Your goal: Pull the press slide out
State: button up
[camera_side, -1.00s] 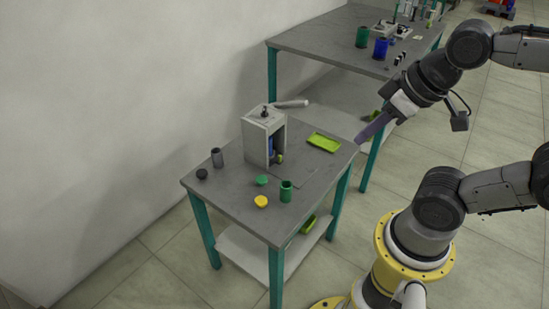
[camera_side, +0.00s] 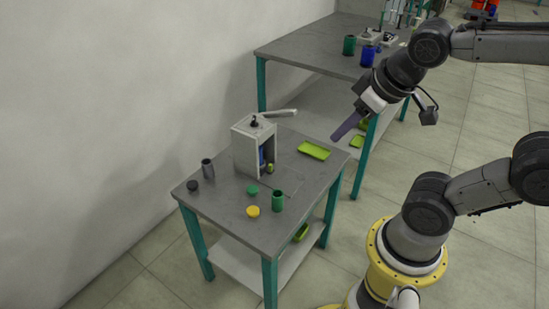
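The press (camera_side: 243,152) is a pale grey upright box on the near table, with a dark knob on top and a light lever (camera_side: 280,113) pointing right. In its open front a blue part (camera_side: 262,157) shows, with a small yellow-green piece (camera_side: 270,168) low at the opening. I cannot tell which part is the slide. My gripper (camera_side: 340,134) hangs right of the press, above the table's right edge, with its purple-grey fingers pointing down-left. It touches nothing visible. The fingers overlap in this view, so their opening is unclear.
On the near table (camera_side: 235,220) are a lime tray (camera_side: 314,150), a green cup (camera_side: 278,201), a green lid (camera_side: 252,190), a yellow lid (camera_side: 253,211), a grey cylinder (camera_side: 207,168) and a black cap (camera_side: 193,186). Another table (camera_side: 310,45) stands behind.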

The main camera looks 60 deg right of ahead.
jog(key=w+d+f+h, duration=0.2)
jog(key=w+d+f, duration=0.1)
jog(key=w+d, duration=0.55)
jog(key=w+d+f+h, duration=0.1)
jog(key=w+d+f, duration=0.35)
jog(key=w, duration=0.75)
jog(key=shift+w+d+f+n+g+y, duration=0.15)
jog(key=shift+w+d+f+y, duration=0.85)
jog(key=shift+f, duration=3.45)
jog(key=shift+w+d+f+n+g+y, duration=0.3)
jog(key=shift+w+f, duration=1.15)
jog(key=shift+f, duration=3)
jog(key=shift+w+d+f+m+g+y, duration=0.15)
jog(key=shift+w+d+f+y, duration=0.9)
jog(key=shift+f, duration=3.4)
jog(key=shift+h, duration=0.25)
jog(key=shift+w+x, duration=0.25)
jog(key=shift+x, duration=1.9)
jog(key=shift+a+r, duration=0.1)
